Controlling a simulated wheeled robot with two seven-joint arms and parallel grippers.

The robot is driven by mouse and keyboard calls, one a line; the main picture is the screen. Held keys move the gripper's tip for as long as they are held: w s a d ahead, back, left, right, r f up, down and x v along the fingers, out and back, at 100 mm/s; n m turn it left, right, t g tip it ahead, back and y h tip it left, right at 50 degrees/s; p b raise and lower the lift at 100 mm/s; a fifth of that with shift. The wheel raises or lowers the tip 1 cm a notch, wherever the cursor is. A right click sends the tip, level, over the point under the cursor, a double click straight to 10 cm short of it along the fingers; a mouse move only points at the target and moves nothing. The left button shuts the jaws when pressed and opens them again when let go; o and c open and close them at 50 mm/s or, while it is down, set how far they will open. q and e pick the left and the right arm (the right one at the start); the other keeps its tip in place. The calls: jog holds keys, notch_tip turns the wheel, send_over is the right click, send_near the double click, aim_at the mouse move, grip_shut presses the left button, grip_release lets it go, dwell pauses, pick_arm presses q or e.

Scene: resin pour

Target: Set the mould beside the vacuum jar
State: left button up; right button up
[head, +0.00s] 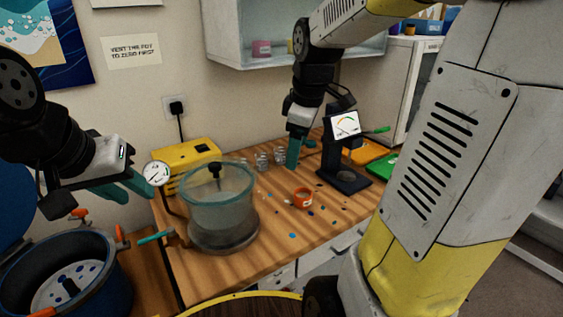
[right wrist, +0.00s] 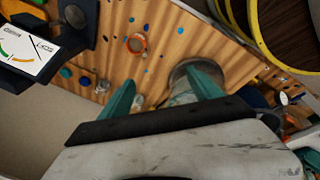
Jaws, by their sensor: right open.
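A small round orange cup-like piece (head: 303,197), which looks like the mould, stands upright on the wooden bench; it also shows in the right wrist view (right wrist: 136,43). The vacuum jar (head: 222,208), a clear cylinder with a lid and black knob, stands to its left, apart from it. It is partly visible in the right wrist view (right wrist: 186,86). My right gripper (head: 293,152) is open and empty above the bench's back, behind the orange piece. My left gripper (head: 136,190) is open and empty, left of the jar, above the blue pot's side.
A black stand with a dial display (head: 345,124) is right of the orange piece. Clear cups (head: 262,160) and a yellow pump (head: 184,157) line the back. Coloured spots dot the bench. A blue pot (head: 98,290) stands lower left. Bare bench lies between jar and orange piece.

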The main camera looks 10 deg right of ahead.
jog(key=s+a+r+m+t+y, duration=0.1)
jog(key=s+a+m, duration=0.1)
jog(key=s+m, duration=0.3)
jog(key=s+a+r+m+t, duration=0.1)
jog(key=s+a+m+t, duration=0.1)
jog(key=s+m, duration=0.4)
jog(key=shift+s+a+r+y, duration=0.2)
jog(key=shift+s+a+y, duration=0.2)
jog(key=shift+s, duration=0.45)
